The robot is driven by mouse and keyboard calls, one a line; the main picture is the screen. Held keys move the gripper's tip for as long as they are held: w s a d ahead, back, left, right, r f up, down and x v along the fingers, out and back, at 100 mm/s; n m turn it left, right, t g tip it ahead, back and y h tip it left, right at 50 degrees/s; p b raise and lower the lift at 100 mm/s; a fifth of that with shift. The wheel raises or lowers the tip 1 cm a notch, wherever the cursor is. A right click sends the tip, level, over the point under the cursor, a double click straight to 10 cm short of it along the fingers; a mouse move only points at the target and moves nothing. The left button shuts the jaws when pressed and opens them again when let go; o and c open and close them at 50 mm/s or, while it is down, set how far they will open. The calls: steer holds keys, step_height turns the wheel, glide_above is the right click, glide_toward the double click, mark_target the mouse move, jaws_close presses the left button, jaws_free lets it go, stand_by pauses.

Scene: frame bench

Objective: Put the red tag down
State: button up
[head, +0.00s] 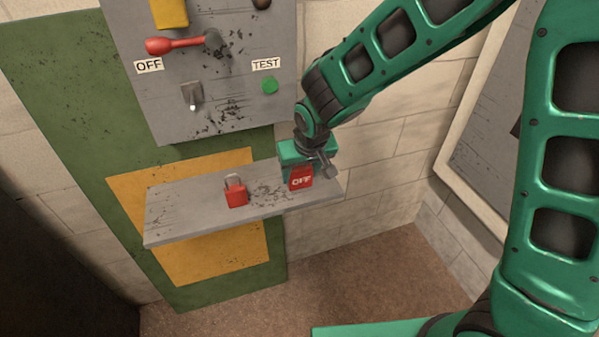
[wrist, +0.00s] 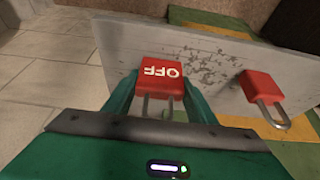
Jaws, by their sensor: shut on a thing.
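The red tag (head: 301,178) has white OFF lettering and shows at the right end of the grey shelf (head: 175,220) in the head view. My gripper (head: 299,170) is shut on it. In the wrist view the tag (wrist: 160,72) sits between the two green fingers of my gripper (wrist: 160,92), with a metal loop on the side toward my palm. I cannot tell whether the tag touches the shelf.
A red padlock (head: 236,194) with a metal shackle stands on the shelf, left of my gripper. Above is a grey panel (head: 200,80) with a red lever handle (head: 170,45), a toggle switch (head: 192,95) and a green button (head: 269,86). The shelf between padlock and tag is bare.

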steer(key=shift+f, duration=0.1)
steer(key=o, duration=1.1)
steer(key=shift+c, duration=0.2)
steer(key=v, duration=1.2)
steer(key=shift+d, duration=0.1)
